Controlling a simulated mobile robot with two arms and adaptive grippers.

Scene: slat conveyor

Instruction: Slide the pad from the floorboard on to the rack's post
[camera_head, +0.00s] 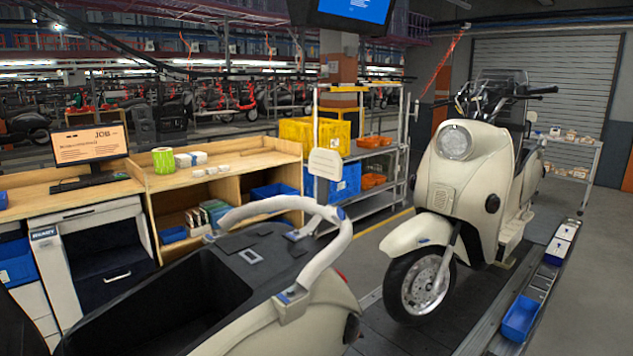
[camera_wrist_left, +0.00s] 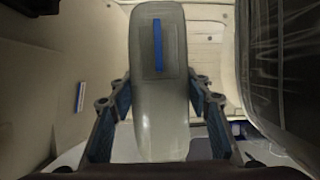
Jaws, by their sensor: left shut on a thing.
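In the left wrist view, the pad (camera_wrist_left: 158,118) is a long, rounded, grey-beige piece with a blue strip on its face. My left gripper (camera_wrist_left: 158,84) is shut on it, one finger along each side. In the head view, the rack (camera_head: 268,203) is a pale curved bar on the near scooter, with blue marks. A pale upright plate (camera_head: 326,163) on a dark stem stands at the bar; I cannot tell whether the stem is the post. I cannot make out the floorboard for certain. Neither gripper shows in the head view.
The near scooter has an open black tub (camera_head: 165,305). A second cream scooter (camera_head: 455,190) stands on the conveyor at the right. Blue bins (camera_head: 520,318) lie along its side rail. A wooden workbench (camera_head: 225,170) is at the left. In the wrist view, a dark bulky thing (camera_wrist_left: 283,65) is close on the right.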

